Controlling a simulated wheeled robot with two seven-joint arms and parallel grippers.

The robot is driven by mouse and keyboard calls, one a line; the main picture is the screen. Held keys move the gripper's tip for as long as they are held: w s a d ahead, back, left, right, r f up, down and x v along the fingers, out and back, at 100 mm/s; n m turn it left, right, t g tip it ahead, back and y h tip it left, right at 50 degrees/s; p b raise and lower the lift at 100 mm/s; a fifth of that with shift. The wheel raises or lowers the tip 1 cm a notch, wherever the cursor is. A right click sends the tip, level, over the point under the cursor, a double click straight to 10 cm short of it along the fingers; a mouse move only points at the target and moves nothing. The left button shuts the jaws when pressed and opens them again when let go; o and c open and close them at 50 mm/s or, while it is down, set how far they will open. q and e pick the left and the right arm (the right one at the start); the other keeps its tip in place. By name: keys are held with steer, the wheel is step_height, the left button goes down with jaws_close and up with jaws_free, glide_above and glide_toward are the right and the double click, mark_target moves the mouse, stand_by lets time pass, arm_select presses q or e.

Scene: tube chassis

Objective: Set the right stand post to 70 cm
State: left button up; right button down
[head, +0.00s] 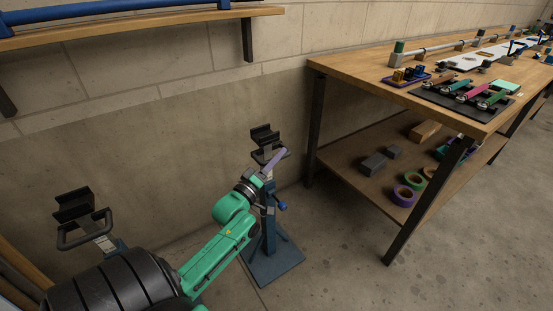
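The right stand post (269,225) is blue and upright on a square blue base (273,262) on the floor, near the wall. Its top carries a black V-shaped cradle (264,137) with a dark handle just below. A blue knob (282,206) sticks out from the post's side. My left gripper (276,160) is at the top of this post, by the handle under the cradle. Its fingers are too small to tell whether they are open or shut on the handle. The arm hides part of the post. My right gripper is not in view.
A second stand with a black cradle (74,205) and handle is at the left, its lower part hidden by my arm. A wooden workbench (350,66) with tools and a lower shelf (345,160) stands at right. A wall shelf (150,27) holds a blue tube (90,11).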

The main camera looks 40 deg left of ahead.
arm_select(q)
steer(key=shift+s, duration=0.15)
steer(key=p+v, duration=0.1)
steer(key=v, duration=1.3)
steer(key=shift+s+p, duration=0.15)
steer(key=shift+p, duration=0.25)
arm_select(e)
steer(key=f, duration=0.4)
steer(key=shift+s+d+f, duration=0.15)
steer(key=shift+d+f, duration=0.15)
